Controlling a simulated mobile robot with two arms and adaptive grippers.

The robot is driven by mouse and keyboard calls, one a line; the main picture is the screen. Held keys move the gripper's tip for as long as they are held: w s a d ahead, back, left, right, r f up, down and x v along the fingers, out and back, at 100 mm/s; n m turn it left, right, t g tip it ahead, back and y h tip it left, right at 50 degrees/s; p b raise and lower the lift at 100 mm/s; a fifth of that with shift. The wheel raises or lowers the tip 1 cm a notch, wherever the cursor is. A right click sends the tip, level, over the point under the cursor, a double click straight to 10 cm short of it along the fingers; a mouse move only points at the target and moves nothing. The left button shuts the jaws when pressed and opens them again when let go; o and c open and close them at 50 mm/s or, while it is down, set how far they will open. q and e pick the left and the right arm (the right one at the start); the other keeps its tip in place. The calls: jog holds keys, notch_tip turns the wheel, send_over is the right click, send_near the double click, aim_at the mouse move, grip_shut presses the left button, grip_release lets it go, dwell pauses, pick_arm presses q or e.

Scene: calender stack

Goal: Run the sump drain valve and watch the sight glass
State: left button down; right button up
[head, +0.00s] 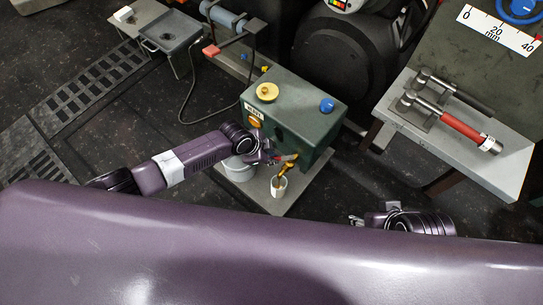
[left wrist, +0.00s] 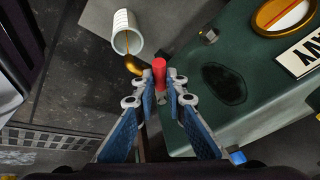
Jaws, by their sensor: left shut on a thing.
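The green sump tank (head: 300,122) stands on a grey plate; its side fills the right of the left wrist view (left wrist: 225,105). The round brass-rimmed sight glass (left wrist: 285,12) shows amber with a red line across it. My left gripper (head: 276,158) is at the drain valve, its fingers shut on the red valve handle (left wrist: 160,74). The brass drain spout (head: 288,169) points down over a white cup (head: 279,187). An amber strand lies between spout and cup mouth in the wrist view; whether it is flowing is unclear. My right gripper (head: 357,219) is apart, near my body, its fingers small.
A grey bucket (head: 238,170) stands left of the cup, partly behind my left arm. A yellow cap (head: 266,92) and a blue cap (head: 327,105) top the tank. A bench (head: 511,150) at right holds a red-handled tool (head: 458,127). Dark floor lies between tank and bench.

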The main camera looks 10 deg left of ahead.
pick_arm(q)
jog(key=c, duration=2)
grip_release()
jog(key=shift+o, duration=0.2)
jog(key=shift+a+r, duration=0.1)
jog(key=shift+r, duration=0.05)
jog(key=v, duration=1.1)
jog(key=shift+a+r, duration=0.2)
jog(key=shift+r, duration=0.1)
jog(key=shift+s, duration=0.1)
dwell(3.8)
